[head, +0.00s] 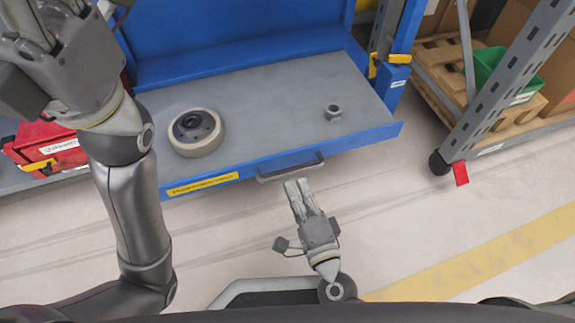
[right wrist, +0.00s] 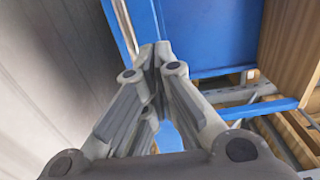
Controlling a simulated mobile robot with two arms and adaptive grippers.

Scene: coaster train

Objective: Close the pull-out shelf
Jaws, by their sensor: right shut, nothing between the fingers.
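The pull-out shelf (head: 262,108) stands out from the blue cabinet (head: 235,28) in the head view. It has a grey top, a blue front edge and a dark bar handle (head: 290,169) at the middle of that edge. My right gripper (head: 297,184) is shut and empty, its fingertips just in front of the handle; I cannot tell if they touch it. In the right wrist view the shut fingers (right wrist: 156,50) point toward blue panels. My left arm fills the left of the head view, but its fingertips are not clearly shown.
A cream wheel (head: 196,133) and a metal nut (head: 333,112) rest on the shelf. A red case (head: 42,146) is at the left. A rack with a green bin (head: 510,76) stands at the right. The floor in front of the shelf is clear, with a yellow stripe (head: 480,262).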

